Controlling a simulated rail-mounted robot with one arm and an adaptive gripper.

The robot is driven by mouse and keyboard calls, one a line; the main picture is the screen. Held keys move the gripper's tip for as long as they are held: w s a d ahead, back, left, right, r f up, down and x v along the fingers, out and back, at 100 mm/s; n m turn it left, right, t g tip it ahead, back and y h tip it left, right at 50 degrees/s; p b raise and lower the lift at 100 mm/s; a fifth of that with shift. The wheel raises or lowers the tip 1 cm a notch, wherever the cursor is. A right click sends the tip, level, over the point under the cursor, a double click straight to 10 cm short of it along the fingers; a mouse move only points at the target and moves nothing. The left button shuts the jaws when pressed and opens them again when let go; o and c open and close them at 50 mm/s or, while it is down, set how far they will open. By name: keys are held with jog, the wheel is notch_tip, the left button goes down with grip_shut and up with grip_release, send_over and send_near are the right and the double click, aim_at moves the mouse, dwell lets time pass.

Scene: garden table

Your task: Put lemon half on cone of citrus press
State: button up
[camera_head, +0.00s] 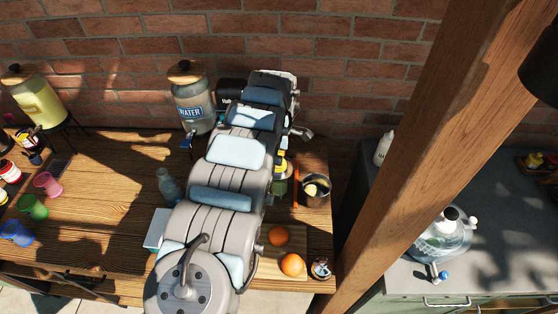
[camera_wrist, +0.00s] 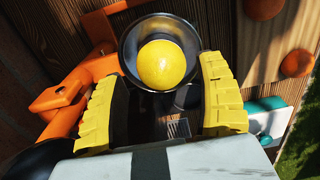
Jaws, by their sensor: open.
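In the wrist view my gripper (camera_wrist: 160,70) is open, its yellow ribbed fingers apart. A round yellow piece (camera_wrist: 163,64), which looks like the lemon half, sits in a dark round bowl (camera_wrist: 128,45) between and beyond the fingertips. I cannot tell whether the fingers touch it. Orange parts (camera_wrist: 70,95) beside the bowl look like the citrus press. In the head view the dark bowl (camera_head: 314,201) holds something pale yellow (camera_head: 313,188), with an upright orange part (camera_head: 296,186) beside it. My arm hides most of my gripper there. The cone is not visible.
Two oranges (camera_head: 278,235) (camera_head: 292,264) lie on a board at the table's front right. A water dispenser (camera_head: 190,105) stands at the back. A wooden post (camera_head: 420,140) rises to the right.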

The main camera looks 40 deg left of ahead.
jog(key=shift+r, duration=1.7)
